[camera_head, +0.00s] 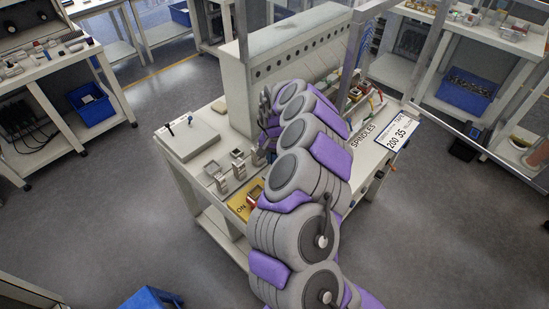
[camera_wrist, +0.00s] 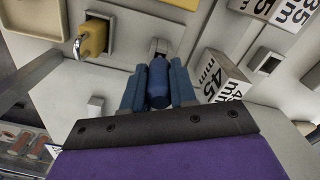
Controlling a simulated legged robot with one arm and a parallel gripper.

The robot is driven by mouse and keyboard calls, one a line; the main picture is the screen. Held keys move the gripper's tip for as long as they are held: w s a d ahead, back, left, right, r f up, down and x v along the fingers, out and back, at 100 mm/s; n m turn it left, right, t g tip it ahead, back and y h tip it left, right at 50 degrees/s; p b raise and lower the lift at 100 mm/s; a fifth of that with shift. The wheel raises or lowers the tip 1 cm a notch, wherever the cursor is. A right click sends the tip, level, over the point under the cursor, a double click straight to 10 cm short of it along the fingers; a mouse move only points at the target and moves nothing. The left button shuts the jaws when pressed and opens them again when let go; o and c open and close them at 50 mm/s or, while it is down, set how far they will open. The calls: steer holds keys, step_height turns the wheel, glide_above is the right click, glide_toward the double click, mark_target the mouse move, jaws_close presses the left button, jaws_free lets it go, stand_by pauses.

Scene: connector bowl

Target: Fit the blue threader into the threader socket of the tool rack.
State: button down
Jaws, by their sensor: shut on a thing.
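My gripper (camera_wrist: 157,88) is shut on the blue threader (camera_wrist: 158,80), a dark blue cylinder held between its two blue-grey fingers in the wrist view. The threader's far end lies close to a small pale grey metal fitting (camera_wrist: 158,47); I cannot tell whether they touch or whether this is the threader socket. In the head view my gripper (camera_head: 267,118) is over the workbench, largely hidden by my arm. The threader cannot be made out there.
In the wrist view a yellow part (camera_wrist: 93,38) with a metal hook sits in a square frame at the left. A block marked "45 mm" (camera_wrist: 221,76) stands close on the right. The white workbench (camera_head: 190,170) carries small grey fixtures (camera_head: 238,168) and a tall grey housing (camera_head: 285,60).

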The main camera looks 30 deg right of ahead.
steer(key=shift+f+b, duration=0.7)
steer(key=shift+f, duration=0.25)
stand_by(0.4)
steer(key=c, duration=0.8)
jaws_free()
step_height(320, 180, up, 17)
steer(key=p, duration=0.4)
steer(key=shift+w+r, duration=0.1)
steer(key=shift+r, duration=0.05)
